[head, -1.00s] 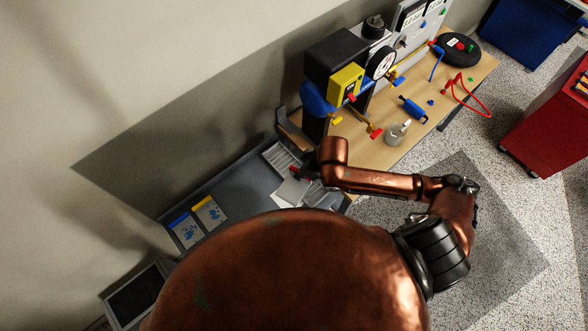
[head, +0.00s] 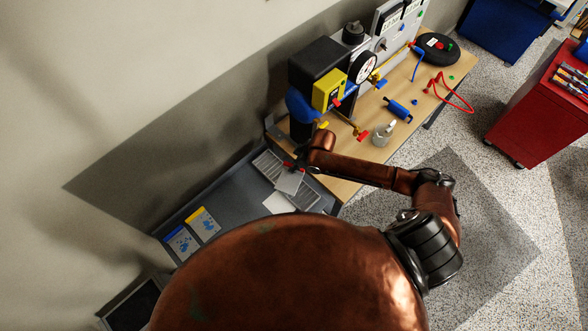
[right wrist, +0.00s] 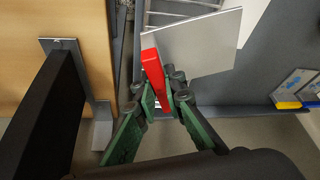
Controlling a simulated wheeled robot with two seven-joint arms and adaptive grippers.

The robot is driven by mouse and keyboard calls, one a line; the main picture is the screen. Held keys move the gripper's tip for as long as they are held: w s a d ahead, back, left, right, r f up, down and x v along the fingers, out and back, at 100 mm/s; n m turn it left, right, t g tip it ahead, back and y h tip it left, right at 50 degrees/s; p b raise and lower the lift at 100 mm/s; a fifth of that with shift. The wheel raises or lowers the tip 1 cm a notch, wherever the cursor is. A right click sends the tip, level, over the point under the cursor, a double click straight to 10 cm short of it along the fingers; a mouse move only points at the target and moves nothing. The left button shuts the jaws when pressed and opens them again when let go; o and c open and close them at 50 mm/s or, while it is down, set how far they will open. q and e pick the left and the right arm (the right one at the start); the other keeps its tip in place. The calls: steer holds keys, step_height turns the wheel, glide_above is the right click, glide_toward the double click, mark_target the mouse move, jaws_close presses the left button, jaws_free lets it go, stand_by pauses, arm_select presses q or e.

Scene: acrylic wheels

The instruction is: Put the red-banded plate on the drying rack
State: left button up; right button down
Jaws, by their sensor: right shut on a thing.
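The red-banded plate is a thin pale grey square (head: 290,182) with a red strip along one edge. In the right wrist view the plate (right wrist: 200,45) extends up and right from the fingers, with its red band (right wrist: 153,68) at the grip. My right gripper (right wrist: 160,98) is shut on the red-banded edge. The drying rack (head: 268,164), grey and slatted, lies on the dark counter. The plate overlaps its near part in the head view; I cannot tell whether they touch. The rack's slats (right wrist: 180,10) show partly behind the plate. My left gripper is not in view.
A blue-banded plate (head: 181,243) and a yellow-banded plate (head: 203,224) lie at the counter's left. A pale panel (head: 279,203) is beside the rack. The wooden bench (head: 355,165) at right holds a yellow-and-black device (head: 328,88), valves and a bottle (head: 384,134).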

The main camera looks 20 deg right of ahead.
steer(key=shift+w+d+f, duration=0.2)
steer(key=shift+w+f, duration=0.25)
steer(key=shift+w+d+f, duration=0.1)
steer(key=shift+f, duration=1.65)
steer(key=shift+f, duration=0.1)
steer(key=c, duration=2)
jaws_free()
steer(key=v, duration=1.2)
steer(key=shift+p, duration=0.35)
